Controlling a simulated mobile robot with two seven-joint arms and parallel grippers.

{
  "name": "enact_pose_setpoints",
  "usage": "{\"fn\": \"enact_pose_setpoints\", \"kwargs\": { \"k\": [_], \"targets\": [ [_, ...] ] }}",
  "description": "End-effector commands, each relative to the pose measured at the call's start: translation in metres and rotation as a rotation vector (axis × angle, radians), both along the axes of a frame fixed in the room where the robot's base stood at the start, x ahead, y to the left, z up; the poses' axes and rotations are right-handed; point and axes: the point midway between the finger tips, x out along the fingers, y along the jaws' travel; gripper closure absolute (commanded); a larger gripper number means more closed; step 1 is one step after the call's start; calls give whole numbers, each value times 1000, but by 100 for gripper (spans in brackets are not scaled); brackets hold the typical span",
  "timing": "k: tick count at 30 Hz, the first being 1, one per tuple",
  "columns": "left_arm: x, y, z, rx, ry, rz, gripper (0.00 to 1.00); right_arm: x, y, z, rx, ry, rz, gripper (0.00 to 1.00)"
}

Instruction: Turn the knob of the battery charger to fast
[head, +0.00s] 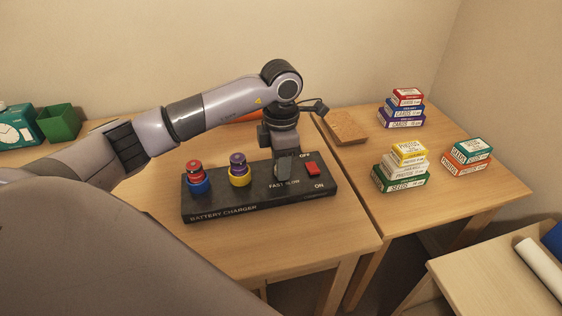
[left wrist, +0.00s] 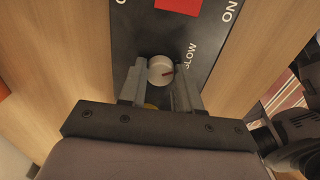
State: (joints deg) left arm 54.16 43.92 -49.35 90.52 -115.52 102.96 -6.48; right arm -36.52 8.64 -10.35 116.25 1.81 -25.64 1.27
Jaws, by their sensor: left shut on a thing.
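The black battery charger (head: 237,206) lies on the desk, with FAST, SLOW, OFF and ON printed on it. My left gripper (head: 284,172) points down at the charger and hides the knob in the head view. In the left wrist view its two fingers (left wrist: 160,80) are closed on the knob from both sides. A red switch (head: 312,169) sits beside the knob; it also shows in the left wrist view (left wrist: 180,5). My right gripper is not in view.
A red battery (head: 195,171) in a blue socket and a purple one (head: 238,162) in a yellow socket stand on the charger's left part. Several stacked boxes (head: 402,181) and a brown board (head: 346,127) are on the right. The desk in front of the charger is clear.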

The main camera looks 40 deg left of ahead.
Motion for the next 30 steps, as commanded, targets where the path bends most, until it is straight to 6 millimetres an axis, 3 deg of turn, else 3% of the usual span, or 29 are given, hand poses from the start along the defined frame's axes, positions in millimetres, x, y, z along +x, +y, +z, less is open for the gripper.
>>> {"fn": "enact_pose_setpoints", "kwargs": {
  "k": [11, 30],
  "targets": [
    [1, 1, 0, 1, -3, -182, 98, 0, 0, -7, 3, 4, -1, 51],
    [1, 0, 0, 0, -4, -768, 98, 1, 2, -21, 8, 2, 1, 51]
  ]
}}
